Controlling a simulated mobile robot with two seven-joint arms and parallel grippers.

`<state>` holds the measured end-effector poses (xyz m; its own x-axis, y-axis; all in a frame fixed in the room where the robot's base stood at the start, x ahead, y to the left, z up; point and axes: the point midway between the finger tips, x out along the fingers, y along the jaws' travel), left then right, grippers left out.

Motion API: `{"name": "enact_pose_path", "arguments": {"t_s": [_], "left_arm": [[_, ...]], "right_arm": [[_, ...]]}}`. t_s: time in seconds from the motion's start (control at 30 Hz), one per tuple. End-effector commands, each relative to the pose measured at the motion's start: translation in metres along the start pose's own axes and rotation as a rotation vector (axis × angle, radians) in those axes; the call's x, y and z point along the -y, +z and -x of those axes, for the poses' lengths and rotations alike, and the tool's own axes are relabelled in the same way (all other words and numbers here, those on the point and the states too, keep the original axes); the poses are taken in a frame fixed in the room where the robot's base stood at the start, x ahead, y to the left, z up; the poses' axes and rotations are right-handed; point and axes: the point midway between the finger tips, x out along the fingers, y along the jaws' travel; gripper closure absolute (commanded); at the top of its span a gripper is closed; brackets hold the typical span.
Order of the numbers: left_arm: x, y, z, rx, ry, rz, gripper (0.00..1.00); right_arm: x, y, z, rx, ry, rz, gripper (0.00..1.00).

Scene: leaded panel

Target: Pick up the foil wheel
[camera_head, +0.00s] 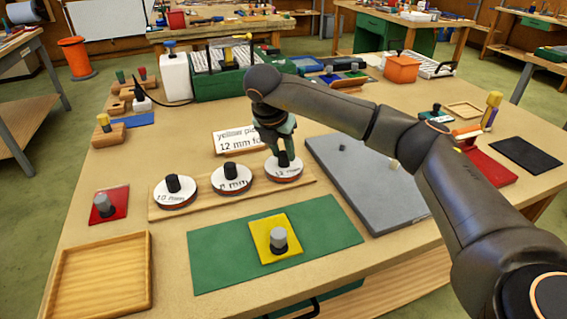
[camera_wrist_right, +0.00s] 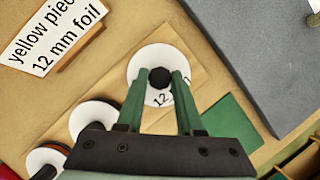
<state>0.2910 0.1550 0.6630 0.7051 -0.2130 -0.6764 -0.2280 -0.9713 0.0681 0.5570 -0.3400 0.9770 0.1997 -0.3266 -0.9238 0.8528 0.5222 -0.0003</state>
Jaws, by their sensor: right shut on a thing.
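Three round white foil wheels with black knobs stand in a row on a wooden board (camera_head: 160,209). The right-hand foil wheel (camera_head: 285,174) reads 12 in the wrist view (camera_wrist_right: 151,62). My right gripper (camera_head: 280,152) points down over it, its green fingers shut on the black knob (camera_wrist_right: 159,78). The wheel appears to rest on the board. The middle foil wheel (camera_head: 231,181) and the left foil wheel (camera_head: 175,193), marked 10 mm, are clear of the gripper. A card (camera_head: 233,139) behind them reads "yellow piece 12 mm foil". My left gripper is out of view.
A yellow piece (camera_head: 263,243) with a grey knob lies on a green mat (camera_head: 213,262) in front. A grey slab (camera_head: 365,190) lies right of the board. A wooden tray (camera_head: 62,303) and a red piece (camera_head: 109,213) are at left. A green rack (camera_head: 217,87) stands behind.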

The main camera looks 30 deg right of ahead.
Motion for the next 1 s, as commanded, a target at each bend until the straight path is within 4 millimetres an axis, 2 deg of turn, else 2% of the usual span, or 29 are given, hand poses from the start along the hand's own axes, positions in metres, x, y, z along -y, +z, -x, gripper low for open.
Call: {"name": "enact_pose_path", "arguments": {"t_s": [0.27, 0.43, 0.57, 0.7, 0.83, 1.0], "left_arm": [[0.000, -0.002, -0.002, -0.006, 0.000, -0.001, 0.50], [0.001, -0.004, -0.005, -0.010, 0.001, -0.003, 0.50], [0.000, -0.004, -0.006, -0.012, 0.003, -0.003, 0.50], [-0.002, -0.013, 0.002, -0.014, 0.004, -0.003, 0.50], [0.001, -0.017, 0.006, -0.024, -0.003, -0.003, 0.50], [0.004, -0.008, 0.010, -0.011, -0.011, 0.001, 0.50]], "right_arm": [[-0.001, 0.004, 0.009, 0.001, 0.003, -0.001, 1.00], [-0.001, 0.013, 0.033, 0.001, 0.006, -0.001, 1.00], [0.004, 0.002, 0.065, 0.002, 0.009, 0.002, 1.00], [0.013, -0.007, 0.112, 0.008, 0.007, 0.002, 1.00], [0.022, -0.033, 0.135, 0.007, 0.006, 0.004, 1.00], [0.030, -0.058, 0.158, 0.005, 0.004, 0.002, 1.00]]}}
